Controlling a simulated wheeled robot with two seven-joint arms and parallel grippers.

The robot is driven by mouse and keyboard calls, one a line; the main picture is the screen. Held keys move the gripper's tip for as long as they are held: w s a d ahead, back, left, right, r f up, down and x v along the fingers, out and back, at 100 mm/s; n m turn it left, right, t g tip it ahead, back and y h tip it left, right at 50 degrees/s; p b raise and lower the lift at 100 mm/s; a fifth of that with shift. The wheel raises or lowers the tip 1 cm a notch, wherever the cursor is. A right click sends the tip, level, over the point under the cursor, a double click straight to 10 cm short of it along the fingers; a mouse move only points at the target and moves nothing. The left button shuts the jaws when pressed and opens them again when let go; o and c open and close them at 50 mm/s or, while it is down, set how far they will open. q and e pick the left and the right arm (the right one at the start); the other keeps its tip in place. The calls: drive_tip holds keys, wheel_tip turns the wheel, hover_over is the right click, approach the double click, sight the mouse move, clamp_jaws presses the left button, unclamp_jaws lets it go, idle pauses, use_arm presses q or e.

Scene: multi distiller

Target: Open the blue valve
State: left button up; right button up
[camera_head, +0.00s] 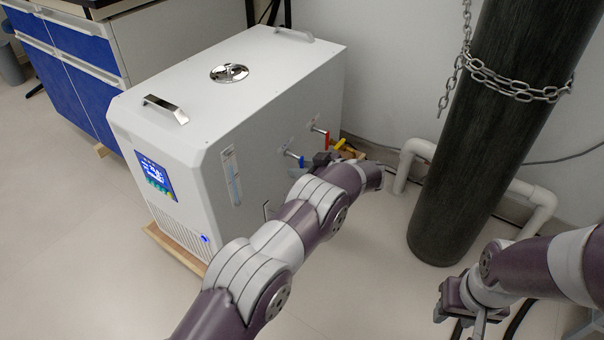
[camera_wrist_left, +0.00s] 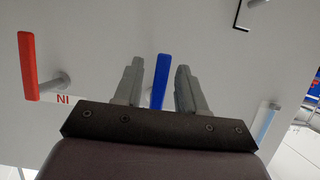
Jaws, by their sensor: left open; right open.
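The blue valve handle (camera_wrist_left: 160,80) shows in the left wrist view between the two open fingers of my left gripper (camera_wrist_left: 158,85). The fingers stand apart from it on both sides. In the head view the blue valve (camera_head: 294,155) sits on the side panel of the white distiller (camera_head: 240,80), and my left gripper (camera_head: 318,160) is close in front of it. My right gripper (camera_head: 466,309) is at the lower right of the head view, open and away from the machine.
A red valve (camera_head: 321,134) and a yellow valve (camera_head: 339,143) are beside the blue one; the red handle (camera_wrist_left: 27,66) shows at left in the wrist view. A dark cylinder (camera_head: 500,120) with a chain stands right. White pipes (camera_head: 415,150) run behind.

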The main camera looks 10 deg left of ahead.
use_arm(q)
drive_tip(key=shift+a, duration=0.1)
clamp_jaws()
